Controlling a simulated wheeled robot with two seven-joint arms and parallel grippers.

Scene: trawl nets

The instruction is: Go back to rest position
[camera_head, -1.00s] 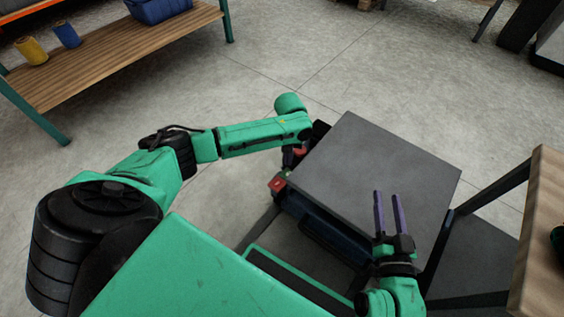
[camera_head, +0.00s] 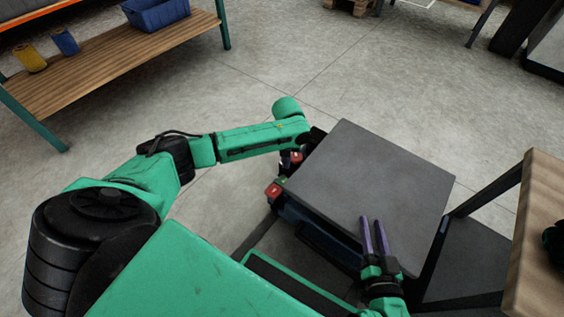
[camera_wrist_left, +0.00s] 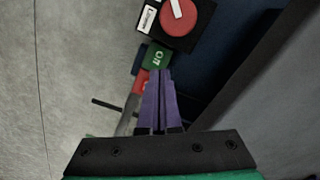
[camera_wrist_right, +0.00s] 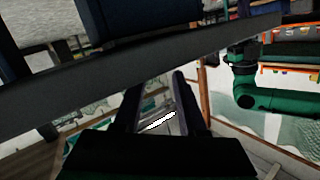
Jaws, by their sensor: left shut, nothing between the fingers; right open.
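My left gripper (camera_wrist_left: 160,75) is shut and empty. In the left wrist view its purple fingertips point at a green ON button (camera_wrist_left: 157,57), and I cannot tell whether they touch it. In the head view the left hand is partly hidden behind the arm's end, beside the left edge of the grey-topped machine (camera_head: 385,175). My right gripper (camera_head: 372,220) is open and empty at the machine's near edge. Its open fingers also show in the right wrist view (camera_wrist_right: 156,82).
A black box with a round red switch (camera_wrist_left: 178,15) sits beside the green button. A wooden table (camera_head: 540,240) stands at the right. A wooden shelf (camera_head: 120,60) with a blue bin (camera_head: 157,14) stands at the upper left. The floor between is clear.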

